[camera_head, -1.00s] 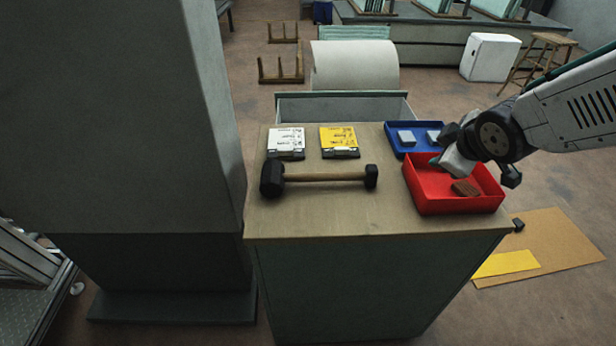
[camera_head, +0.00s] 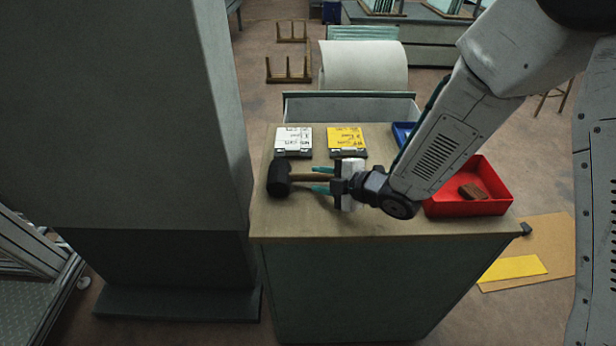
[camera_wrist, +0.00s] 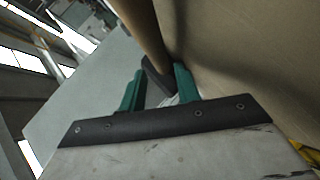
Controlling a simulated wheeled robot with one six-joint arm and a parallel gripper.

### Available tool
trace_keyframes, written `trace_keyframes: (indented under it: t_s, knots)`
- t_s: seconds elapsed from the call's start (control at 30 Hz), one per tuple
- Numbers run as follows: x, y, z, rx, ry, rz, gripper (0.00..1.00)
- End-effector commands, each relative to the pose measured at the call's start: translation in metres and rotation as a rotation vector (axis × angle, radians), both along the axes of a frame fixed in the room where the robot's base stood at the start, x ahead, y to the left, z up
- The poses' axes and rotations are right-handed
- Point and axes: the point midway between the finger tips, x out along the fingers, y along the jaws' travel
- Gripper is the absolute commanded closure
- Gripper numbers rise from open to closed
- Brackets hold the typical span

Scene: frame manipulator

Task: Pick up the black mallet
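The mallet lies on the tabletop. Its black head (camera_head: 279,178) is at the left and its wooden handle (camera_head: 308,177) runs right. My gripper (camera_head: 320,179) points left over the table from the right. Its two teal fingers are apart, one on the far side of the handle and one on the near side. I cannot tell whether the fingers touch the mallet.
A white card box (camera_head: 294,141) and a yellow one (camera_head: 346,140) lie behind the mallet. A red tray (camera_head: 466,207) with a brown block (camera_head: 473,191) sits at the right. A blue tray (camera_head: 402,131) is partly hidden by my arm. A grey pillar (camera_head: 120,130) stands left of the table.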

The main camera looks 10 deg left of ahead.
Motion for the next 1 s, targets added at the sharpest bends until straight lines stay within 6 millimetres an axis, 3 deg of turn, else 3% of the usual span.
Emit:
trace_keyframes:
  t_s: [0.2, 0.47, 0.5, 0.6, 1.0]
  knots:
    - [0.011, 0.025, -0.012, 0.0, 0.001, 0.0, 0.68]
    - [0.013, 0.028, -0.013, 0.001, 0.0, -0.002, 0.68]
    - [0.013, 0.028, -0.013, 0.001, 0.0, -0.002, 0.71]
    - [0.013, 0.027, -0.013, 0.0, 0.001, -0.001, 0.98]
    - [0.013, 0.027, -0.009, 0.001, 0.0, -0.002, 1.0]
